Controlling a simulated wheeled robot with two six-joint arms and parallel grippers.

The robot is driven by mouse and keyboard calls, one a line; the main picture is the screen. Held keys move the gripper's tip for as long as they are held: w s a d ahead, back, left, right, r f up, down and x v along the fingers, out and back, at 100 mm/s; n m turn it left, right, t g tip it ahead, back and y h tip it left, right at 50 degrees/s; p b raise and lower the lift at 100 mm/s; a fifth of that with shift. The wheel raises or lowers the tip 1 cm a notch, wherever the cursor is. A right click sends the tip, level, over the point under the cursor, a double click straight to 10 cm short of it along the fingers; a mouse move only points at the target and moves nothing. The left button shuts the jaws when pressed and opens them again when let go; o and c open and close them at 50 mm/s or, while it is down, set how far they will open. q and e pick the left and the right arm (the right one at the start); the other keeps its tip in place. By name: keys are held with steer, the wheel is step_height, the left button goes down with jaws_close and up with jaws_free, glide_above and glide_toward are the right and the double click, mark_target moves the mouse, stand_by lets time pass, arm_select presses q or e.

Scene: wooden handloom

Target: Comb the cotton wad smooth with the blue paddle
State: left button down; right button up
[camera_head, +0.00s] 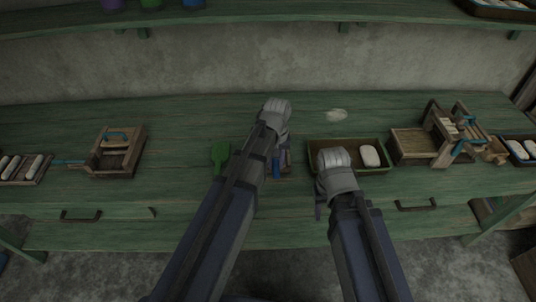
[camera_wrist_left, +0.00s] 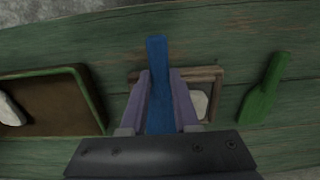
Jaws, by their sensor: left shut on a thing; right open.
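The blue paddle (camera_wrist_left: 158,90) is between the purple fingers of my left gripper (camera_wrist_left: 158,76), which is shut on it. A bit of the paddle (camera_head: 276,165) shows beside my left arm in the head view. Under it in the wrist view is a small wooden frame (camera_wrist_left: 216,75) with a white cotton wad (camera_wrist_left: 198,104) in it, partly hidden by the fingers and paddle. I cannot tell whether the paddle touches the wad. My right gripper (camera_head: 320,204) is open at the front left of a long tray (camera_head: 312,146); its fingers are mostly hidden.
A green paddle (camera_head: 220,153) lies left of my left arm. The long tray holds a white wad (camera_head: 369,155). Wooden devices stand left (camera_head: 118,150) and right (camera_head: 455,135). A shelf (camera_head: 230,18) runs above the bench.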

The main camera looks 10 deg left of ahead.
arm_select(q)
steer(key=shift+s+a+r, duration=0.1)
steer(key=shift+s+a, duration=0.1)
steer(key=shift+a, duration=0.5)
steer(key=shift+s+a+f, duration=0.1)
steer(key=shift+s+a, duration=0.1)
steer(key=shift+a, duration=0.45)
steer(key=shift+s+a+r, duration=0.1)
steer(key=shift+s+a, duration=0.1)
steer(key=shift+a, duration=0.5)
steer(key=shift+d, duration=0.1)
steer(key=shift+w+d, duration=0.25)
steer(key=shift+d, duration=0.55)
steer(key=shift+w+d, duration=0.2)
steer(key=shift+d, duration=0.55)
steer(key=shift+w+d, duration=0.25)
steer(key=shift+d, duration=0.55)
steer(key=shift+a, duration=0.15)
steer(key=shift+s+a, duration=0.25)
steer(key=shift+a, duration=0.5)
steer(key=shift+s+a, duration=0.2)
steer(key=shift+a, duration=0.6)
steer(key=shift+s+a, duration=0.25)
steer(key=shift+a, duration=0.5)
steer(key=shift+d, duration=0.1)
